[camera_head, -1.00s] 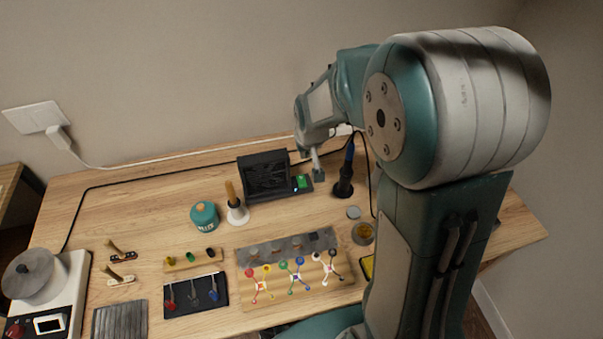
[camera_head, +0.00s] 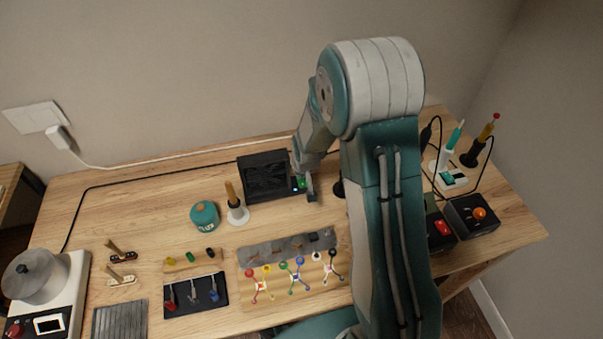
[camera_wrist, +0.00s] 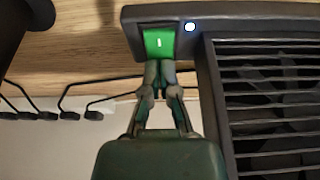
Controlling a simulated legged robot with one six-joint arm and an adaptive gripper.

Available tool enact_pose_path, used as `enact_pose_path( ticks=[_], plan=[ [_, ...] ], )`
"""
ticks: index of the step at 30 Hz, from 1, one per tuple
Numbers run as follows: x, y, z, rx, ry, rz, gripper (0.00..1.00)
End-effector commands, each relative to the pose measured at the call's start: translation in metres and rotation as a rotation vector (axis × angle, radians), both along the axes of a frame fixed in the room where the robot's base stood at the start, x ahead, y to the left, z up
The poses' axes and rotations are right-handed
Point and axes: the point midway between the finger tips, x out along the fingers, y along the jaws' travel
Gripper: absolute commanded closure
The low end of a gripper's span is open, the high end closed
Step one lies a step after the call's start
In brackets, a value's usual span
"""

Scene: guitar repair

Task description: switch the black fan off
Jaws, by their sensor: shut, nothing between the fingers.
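The black fan (camera_head: 265,175) stands at the back of the wooden table, and its slatted grille (camera_wrist: 270,110) fills the right of the wrist view. Its green rocker switch (camera_wrist: 158,42) sits on the base beside a lit blue-white light (camera_wrist: 190,27). My gripper (camera_wrist: 160,68) is shut, with nothing in it. In the wrist view its fingertips are at the lower edge of the green switch; I cannot tell whether they touch it. In the head view my gripper (camera_head: 309,188) is at the right of the fan and partly covers the switch (camera_head: 302,183).
A teal canister (camera_head: 204,215) and a holder with an orange-handled tool (camera_head: 236,208) stand left of the fan. A dark stand (camera_head: 338,188) is close to my gripper's right, partly hidden by my arm. Soldering gear (camera_head: 450,175) and a box with an orange knob (camera_head: 472,214) stand at right.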

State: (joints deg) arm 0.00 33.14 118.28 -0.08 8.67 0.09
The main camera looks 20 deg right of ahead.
Motion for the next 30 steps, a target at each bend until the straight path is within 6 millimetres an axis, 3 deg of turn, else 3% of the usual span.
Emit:
enact_pose_path(
  ticks=[20, 30],
  plan=[
    [0.001, 0.000, -0.005, 0.000, 0.053, 0.000, 1.00],
    [-0.012, 0.000, -0.004, 0.000, 0.056, 0.000, 1.00]
  ],
)
